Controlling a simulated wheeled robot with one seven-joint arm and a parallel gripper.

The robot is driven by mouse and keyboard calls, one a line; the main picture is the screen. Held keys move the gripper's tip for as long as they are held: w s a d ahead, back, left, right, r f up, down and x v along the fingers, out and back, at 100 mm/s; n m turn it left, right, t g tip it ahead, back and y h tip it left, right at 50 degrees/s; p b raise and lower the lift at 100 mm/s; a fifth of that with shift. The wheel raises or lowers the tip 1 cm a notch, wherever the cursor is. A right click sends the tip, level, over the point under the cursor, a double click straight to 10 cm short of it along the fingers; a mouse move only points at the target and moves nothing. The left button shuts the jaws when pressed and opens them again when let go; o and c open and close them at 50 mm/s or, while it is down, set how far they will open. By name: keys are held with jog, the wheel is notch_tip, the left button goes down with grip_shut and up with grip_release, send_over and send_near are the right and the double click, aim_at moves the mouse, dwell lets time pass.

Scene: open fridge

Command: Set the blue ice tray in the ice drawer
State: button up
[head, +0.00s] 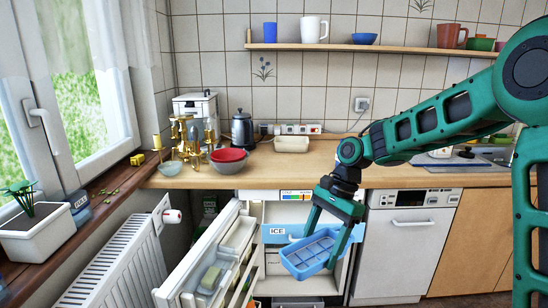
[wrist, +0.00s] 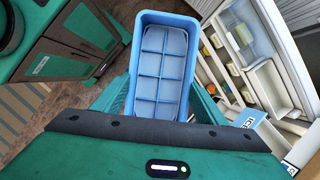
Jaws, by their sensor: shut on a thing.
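The blue ice tray (head: 310,252) is in my gripper (head: 328,238), held tilted in front of the open fridge. In the wrist view the ice tray (wrist: 160,72) lies between the two green fingers, its square compartments facing the camera. The ice drawer (head: 285,232), with a light blue front marked ICE, is inside the fridge just behind and above the tray. The tray and gripper hide part of its right side. A corner of the ICE front (wrist: 248,118) shows in the wrist view at lower right. I cannot tell how far the drawer is pulled out.
The open fridge door (head: 212,262) with shelves stands to the left of the tray. A white radiator (head: 115,265) is farther left. The dishwasher (head: 405,245) is right of the fridge, and the wooden counter (head: 330,172) runs above.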

jog(key=w+d+f+n+g+h, duration=0.1)
jog(key=w+d+f+n+h, duration=0.1)
jog(key=d+f+n, duration=0.3)
jog(key=w+d+f+n+g+h, duration=0.1)
jog(key=w+d+f+n, duration=0.2)
jog(key=d+f, duration=1)
jog(key=shift+f+n+h, duration=0.4)
jog(key=shift+f+n, duration=1)
jog(key=shift+n, duration=0.2)
